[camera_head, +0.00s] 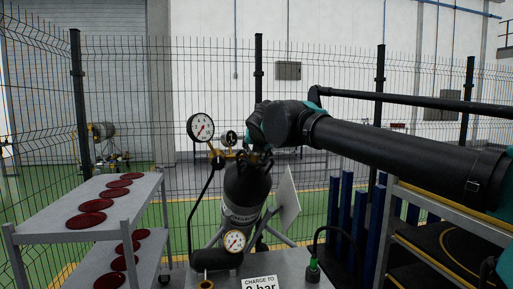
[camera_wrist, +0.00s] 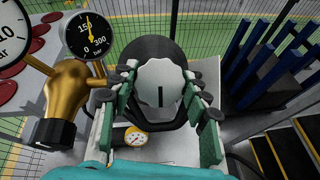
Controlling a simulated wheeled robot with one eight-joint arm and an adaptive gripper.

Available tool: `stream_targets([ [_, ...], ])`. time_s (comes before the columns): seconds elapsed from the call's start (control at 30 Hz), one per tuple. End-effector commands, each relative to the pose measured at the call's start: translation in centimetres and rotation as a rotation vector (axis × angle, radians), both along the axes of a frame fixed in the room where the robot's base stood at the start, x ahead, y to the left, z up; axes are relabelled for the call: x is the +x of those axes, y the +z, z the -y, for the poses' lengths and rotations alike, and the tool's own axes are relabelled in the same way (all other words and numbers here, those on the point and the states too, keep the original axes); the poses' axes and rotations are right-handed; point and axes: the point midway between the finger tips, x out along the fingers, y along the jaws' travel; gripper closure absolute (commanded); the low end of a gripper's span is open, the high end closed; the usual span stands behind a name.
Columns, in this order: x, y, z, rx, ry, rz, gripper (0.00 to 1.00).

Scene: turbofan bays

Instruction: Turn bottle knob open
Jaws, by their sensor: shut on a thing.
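The black gas bottle (camera_head: 244,187) stands tilted at the middle of the head view, on a grey cart top. Its knob (camera_wrist: 161,83) is a pale scalloped disc with a dark slot, seen from above in the wrist view. My gripper (camera_wrist: 158,92) has its green and black fingers closed on both sides of the knob. In the head view my gripper (camera_head: 257,158) is at the bottle's top and hides the knob. A brass regulator (camera_wrist: 67,88) with gauges sits just left of the fingers.
A large gauge (camera_head: 200,127) and a smaller gauge (camera_head: 235,242) are near the bottle. A grey shelf (camera_head: 85,215) with several red discs stands left. Blue posts (camera_head: 345,208) and a rack (camera_head: 440,248) stand right. A mesh fence runs behind.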

Motion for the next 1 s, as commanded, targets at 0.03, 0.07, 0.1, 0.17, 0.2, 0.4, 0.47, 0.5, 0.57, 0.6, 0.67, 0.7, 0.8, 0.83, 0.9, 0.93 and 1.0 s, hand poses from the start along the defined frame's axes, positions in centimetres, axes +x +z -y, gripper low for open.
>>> stream_targets([
  [0.03, -0.01, -0.07, 0.08, -0.013, 0.012, 0.003, 0.83],
  [0.07, -0.01, -0.09, 0.09, -0.02, 0.02, 0.005, 0.83],
  [0.1, -0.01, -0.07, 0.08, -0.03, 0.031, 0.008, 0.83],
  [0.17, -0.02, -0.07, 0.07, -0.043, 0.043, 0.011, 0.82],
  [0.2, -0.02, -0.07, 0.06, -0.049, 0.05, 0.013, 0.82],
  [0.4, -0.03, -0.05, 0.04, -0.068, 0.069, 0.018, 0.82],
  [0.47, -0.02, -0.04, 0.04, -0.07, 0.07, 0.019, 0.82],
  [0.5, -0.02, -0.04, 0.03, -0.069, 0.071, 0.019, 0.82],
  [0.57, -0.02, -0.03, 0.03, -0.07, 0.072, 0.019, 0.82],
  [0.6, -0.02, -0.03, 0.03, -0.069, 0.071, 0.019, 0.82],
  [0.67, -0.01, -0.02, 0.03, -0.069, 0.071, 0.019, 0.82],
  [0.7, -0.01, -0.02, 0.02, -0.069, 0.071, 0.019, 0.82],
  [0.8, 0.0, -0.01, 0.02, -0.069, 0.071, 0.02, 0.5],
  [0.83, 0.0, -0.01, 0.02, -0.069, 0.071, 0.02, 0.46],
  [0.9, 0.0, -0.01, 0.02, -0.068, 0.071, 0.019, 0.37],
  [0.93, 0.0, -0.01, 0.02, -0.068, 0.071, 0.019, 0.34],
  [1.0, 0.0, -0.01, 0.03, -0.068, 0.071, 0.019, 0.32],
])
